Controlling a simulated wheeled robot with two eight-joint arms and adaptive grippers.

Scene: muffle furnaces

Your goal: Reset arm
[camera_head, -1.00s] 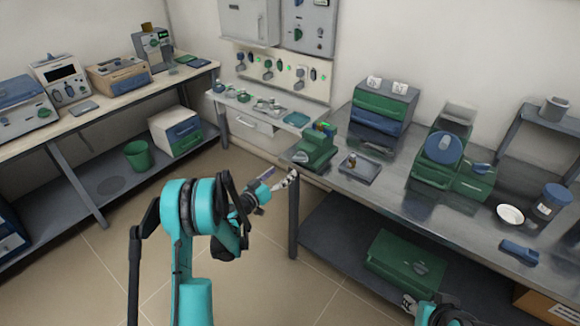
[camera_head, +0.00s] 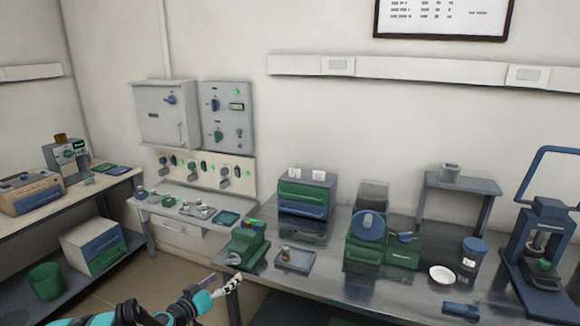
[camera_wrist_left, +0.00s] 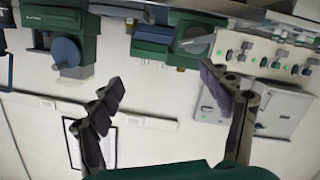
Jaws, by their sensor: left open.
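My left gripper (camera_head: 219,283) is at the lower left of the head view, in front of the left end of the steel bench (camera_head: 330,272). Its fingers are spread wide in the left wrist view (camera_wrist_left: 163,98), with nothing between them. The teal and black arm comes in from the bottom left. My right gripper is in neither view now.
On the bench are a green device (camera_head: 247,247), a small tray (camera_head: 295,261), a blue-green drawer box (camera_head: 305,195), a green machine with a blue disc (camera_head: 368,226), a white dish (camera_head: 441,275) and a blue press (camera_head: 543,255). A green bin (camera_head: 46,281) is under the left bench.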

